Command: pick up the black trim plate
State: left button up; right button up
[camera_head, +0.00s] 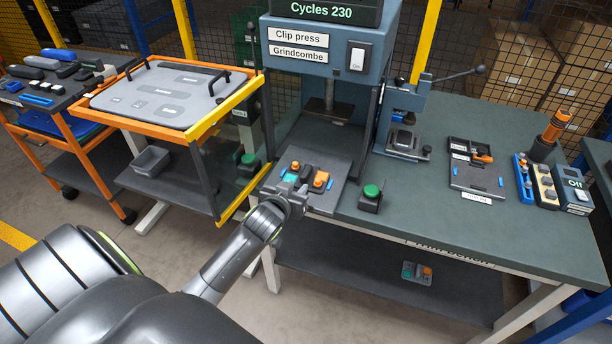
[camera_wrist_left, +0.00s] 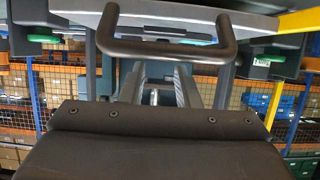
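I cannot pick out a black trim plate with certainty. Dark flat pieces lie among other parts on the cart (camera_head: 72,70) at the far left of the head view. My left gripper (camera_head: 291,196) is at the front edge of the grey fixture plate (camera_head: 330,195) below the clip press. A teal piece and orange-topped parts (camera_head: 320,180) sit just beyond it. Its fingers are small and partly hidden, so I cannot tell their opening or whether they hold anything. In the left wrist view, a dark slab with screws (camera_wrist_left: 155,125) fills the bottom. My right gripper is not in view.
The clip press (camera_head: 325,60) stands behind the fixture plate. A green button box (camera_head: 370,197) is to its right. The orange-framed cart (camera_head: 165,95) stands to the left. The green worktop (camera_head: 420,235) has free room at its front.

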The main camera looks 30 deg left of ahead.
aim_at(303, 176)
pick_arm(q)
jog(key=shift+w+a, duration=0.15)
jog(key=shift+w, duration=0.4)
jog(key=p+x, duration=0.1)
jog(key=x, duration=0.2)
jog(key=shift+w+a+r+p, duration=0.1)
jog(key=shift+w+a+p, duration=0.15)
jog(key=shift+w+p, duration=0.15)
jog(key=shift+w+f, duration=0.25)
jog(key=shift+w, duration=0.15)
grip_shut()
